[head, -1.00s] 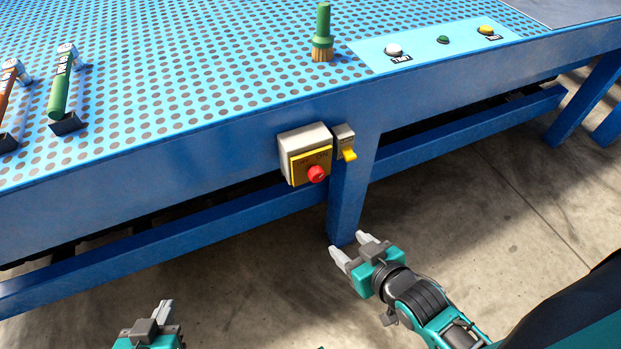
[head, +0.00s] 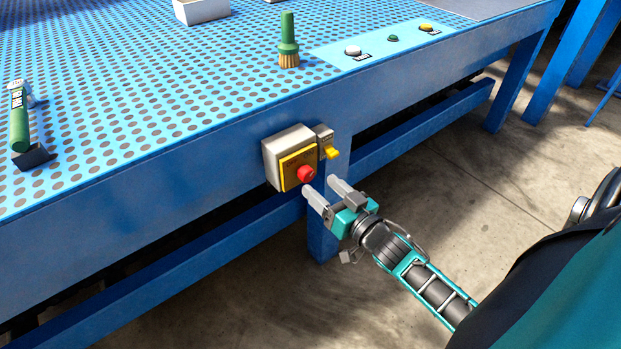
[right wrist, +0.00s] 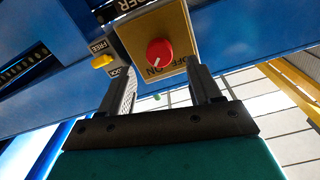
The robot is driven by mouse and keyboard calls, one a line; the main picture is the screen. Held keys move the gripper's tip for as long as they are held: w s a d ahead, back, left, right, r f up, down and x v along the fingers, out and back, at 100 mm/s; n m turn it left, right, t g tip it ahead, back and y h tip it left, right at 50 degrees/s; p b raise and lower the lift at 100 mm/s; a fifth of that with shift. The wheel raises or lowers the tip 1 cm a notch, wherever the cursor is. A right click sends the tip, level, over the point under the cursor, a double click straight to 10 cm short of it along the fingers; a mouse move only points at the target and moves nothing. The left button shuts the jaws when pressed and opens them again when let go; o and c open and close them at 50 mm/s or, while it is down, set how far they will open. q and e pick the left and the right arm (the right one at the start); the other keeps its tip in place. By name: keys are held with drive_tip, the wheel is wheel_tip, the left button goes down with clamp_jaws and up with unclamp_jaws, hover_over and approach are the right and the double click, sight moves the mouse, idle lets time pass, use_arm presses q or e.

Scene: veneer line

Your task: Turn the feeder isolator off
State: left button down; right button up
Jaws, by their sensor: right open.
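The feeder isolator is a grey box with a yellow face plate (head: 290,166) on the front side of the blue table. Its red knob (head: 306,174) also shows in the right wrist view (right wrist: 160,52), above OFF and ON lettering; its white mark points toward the lettering. Beside the box is a small grey unit with a yellow lever (head: 331,153), labelled FREE and LOCK in the right wrist view (right wrist: 102,61). My right gripper (head: 318,185) is open and empty, its fingertips just short of the red knob. My left gripper is out of view.
The blue perforated table (head: 150,100) bears a green brush (head: 288,45), a green-handled tool (head: 19,122), a white box (head: 201,10) and a panel with several buttons (head: 385,42). A table leg (head: 323,240) stands behind my right gripper.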

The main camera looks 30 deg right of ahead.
sight(309, 176)
drive_tip(key=w, duration=0.5)
drive_tip(key=shift+a+b, duration=0.15)
drive_tip(key=shift+b, duration=0.15)
drive_tip(key=shift+c, duration=0.4)
drive_tip(key=shift+c, duration=0.7)
drive_tip(key=c, duration=0.8)
